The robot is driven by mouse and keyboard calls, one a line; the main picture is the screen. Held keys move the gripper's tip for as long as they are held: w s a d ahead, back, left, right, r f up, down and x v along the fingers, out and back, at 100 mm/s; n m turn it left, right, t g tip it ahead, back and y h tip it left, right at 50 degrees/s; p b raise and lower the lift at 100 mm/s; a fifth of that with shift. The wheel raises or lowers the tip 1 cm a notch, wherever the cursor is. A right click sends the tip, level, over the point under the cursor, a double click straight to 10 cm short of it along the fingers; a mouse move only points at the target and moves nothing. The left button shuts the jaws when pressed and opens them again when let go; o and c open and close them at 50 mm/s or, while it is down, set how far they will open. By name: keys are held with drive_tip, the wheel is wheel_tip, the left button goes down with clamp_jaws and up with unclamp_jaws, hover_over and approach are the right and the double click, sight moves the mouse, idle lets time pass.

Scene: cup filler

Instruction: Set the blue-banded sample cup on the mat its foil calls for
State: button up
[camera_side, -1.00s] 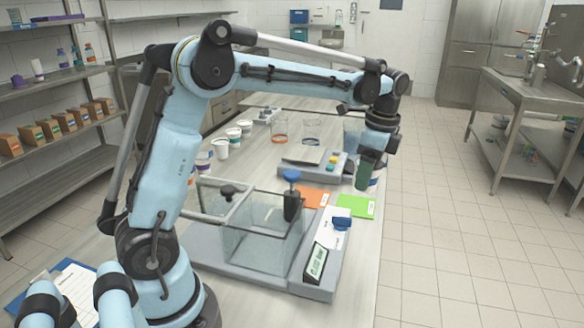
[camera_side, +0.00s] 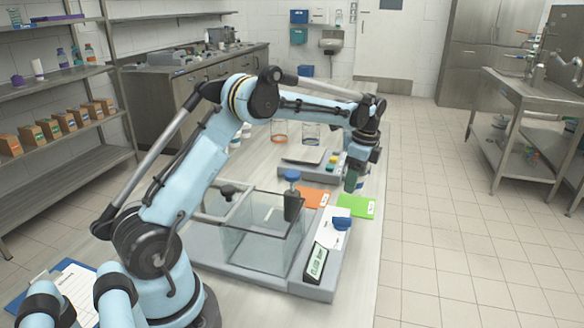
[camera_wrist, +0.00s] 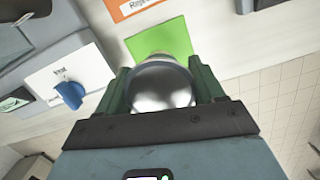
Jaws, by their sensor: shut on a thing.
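My gripper (camera_side: 354,182) is shut on a cup (camera_side: 363,180), whose silver foil lid (camera_wrist: 162,88) faces the wrist camera between the green fingers (camera_wrist: 160,92). I cannot read a mark on the foil, and the fingers hide most of the cup's side, so its band is not clear. The cup is just above or at the far part of the green mat (camera_side: 352,207); I cannot tell whether it touches. The green mat also shows beyond the cup in the wrist view (camera_wrist: 172,38). The orange mat (camera_side: 313,197) lies to its left, bare, with partly cut-off lettering.
A glass-walled machine (camera_side: 258,235) with a blue-knobbed post (camera_side: 292,195) stands in front of the mats. A scale (camera_side: 305,160) with coloured buttons is behind them. Two glass vessels (camera_side: 311,132) stand farther back. The bench edge and open floor are to the right.

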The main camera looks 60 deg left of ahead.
drive_tip(key=shift+a+f, duration=0.15)
drive_tip(key=shift+f, duration=1.9)
drive_tip(key=shift+f, duration=0.1)
drive_tip(key=o, duration=1.1)
drive_tip(key=shift+c, duration=0.2)
